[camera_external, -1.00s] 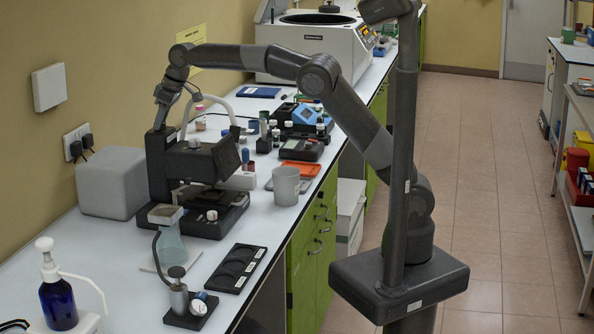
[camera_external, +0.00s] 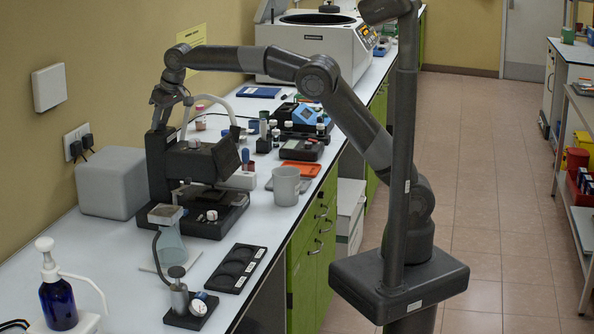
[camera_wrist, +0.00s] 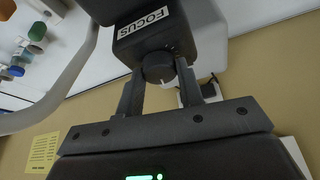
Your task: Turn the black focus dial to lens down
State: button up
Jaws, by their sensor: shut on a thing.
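The black focus dial (camera_wrist: 157,66) sits on the dark housing labelled FOCUS (camera_wrist: 150,36), in the upper middle of the wrist view. A small white mark shows on the dial's lower rim. My gripper (camera_wrist: 160,74) has one finger on each side of the dial and is shut on it. In the external view my gripper (camera_external: 166,97) is at the back of the dark instrument (camera_external: 192,165), near its upright column. The dial cannot be made out there.
A grey box (camera_external: 112,182) stands left of the instrument by the wall. A pale curved tube (camera_external: 205,99) passes close to my gripper. Bottles and small vials crowd the bench.

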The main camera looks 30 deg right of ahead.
jog(key=m+h, duration=0.1)
jog(key=m, duration=0.1)
jog(key=m+h, duration=0.1)
jog(key=m, duration=0.2)
jog(key=shift+s+a+m+t, duration=0.1)
jog(key=shift+a+m+t, duration=0.1)
jog(key=shift+m+t, duration=0.15)
jog(key=shift+a+m+h, duration=0.1)
jog(key=shift+m+h, duration=0.8)
jog(key=shift+m, duration=1.25)
jog(key=o, duration=1)
jog(key=shift+v, duration=2.4)
jog(key=s+a, duration=0.3)
jog(key=s, duration=0.8)
jog(key=shift+s+a, duration=0.25)
jog(key=shift+a, duration=0.05)
jog(key=shift+r, duration=0.1)
